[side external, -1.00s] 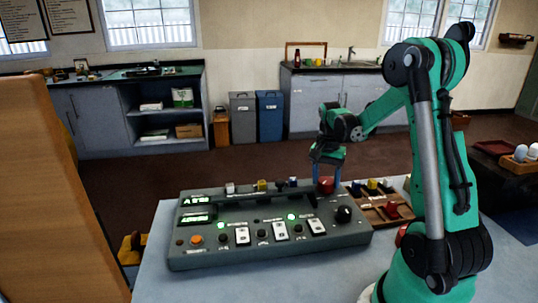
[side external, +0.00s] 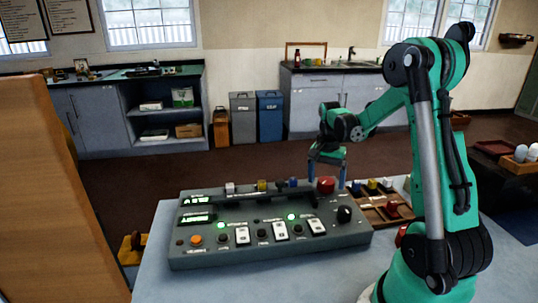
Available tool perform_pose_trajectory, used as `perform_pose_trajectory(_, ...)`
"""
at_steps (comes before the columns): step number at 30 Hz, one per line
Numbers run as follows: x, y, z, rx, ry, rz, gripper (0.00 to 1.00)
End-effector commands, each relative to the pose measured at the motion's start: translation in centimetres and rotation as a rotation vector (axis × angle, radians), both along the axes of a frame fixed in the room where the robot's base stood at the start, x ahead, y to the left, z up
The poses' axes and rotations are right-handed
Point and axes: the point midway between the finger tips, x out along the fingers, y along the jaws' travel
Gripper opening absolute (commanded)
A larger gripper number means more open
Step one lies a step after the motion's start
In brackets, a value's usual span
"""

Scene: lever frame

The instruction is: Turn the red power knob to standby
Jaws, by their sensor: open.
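The red power knob (side external: 326,185) stands at the back right of the grey control panel (side external: 270,250). My gripper (side external: 327,177) is above it, pointing down, with its fingers open on either side of the knob's upper part. I cannot tell whether either finger touches the knob. The panel has two small green displays (side external: 198,217) at its left, and their text is too small to read surely. Which way the knob points cannot be made out.
Sliders with white, yellow and blue caps (side external: 262,185) line the panel's back, left of the knob. A black knob (side external: 344,214) is in front of it. A wooden tray (side external: 376,216) with coloured pieces lies to the right. A wooden board (side external: 65,190) stands at the left.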

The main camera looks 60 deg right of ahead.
Motion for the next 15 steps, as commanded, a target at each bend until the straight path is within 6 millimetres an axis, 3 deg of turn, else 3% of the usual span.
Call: perform_pose_trajectory(15, 0.3, 0.0, 5.3, 0.0, 0.0, 0.0, 0.87)
